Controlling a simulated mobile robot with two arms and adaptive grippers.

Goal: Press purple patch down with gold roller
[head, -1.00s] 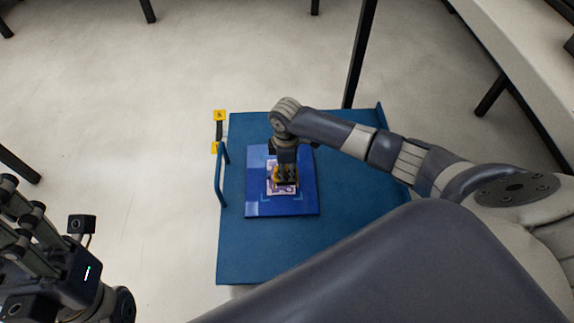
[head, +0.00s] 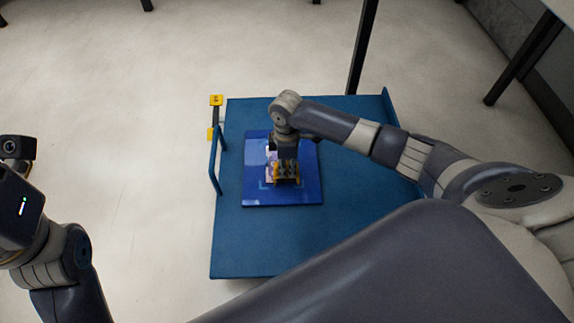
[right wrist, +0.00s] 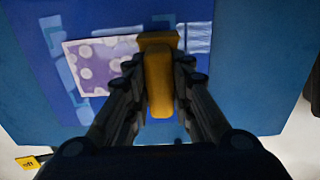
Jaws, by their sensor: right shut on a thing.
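A purple patch (right wrist: 95,65) with pale round spots lies on a dark blue panel (right wrist: 35,20) in the right wrist view. In the head view, the patch (head: 270,162) is partly hidden by my right gripper. My right gripper (head: 286,172) is shut on the gold roller (right wrist: 158,80), its fingers on both sides of the handle. The roller is at the patch's right edge in the wrist view. I cannot tell whether it touches the patch. The panel (head: 310,188) lies flat in the head view. Only my left wrist shows; its fingers are out of view.
The panel lies on a blue cart (head: 350,230) with bare top around it. A blue handle (head: 214,165) and yellow tags (head: 216,100) are on the cart's left side. A black table leg (head: 362,45) stands behind it. Pale floor is open at left.

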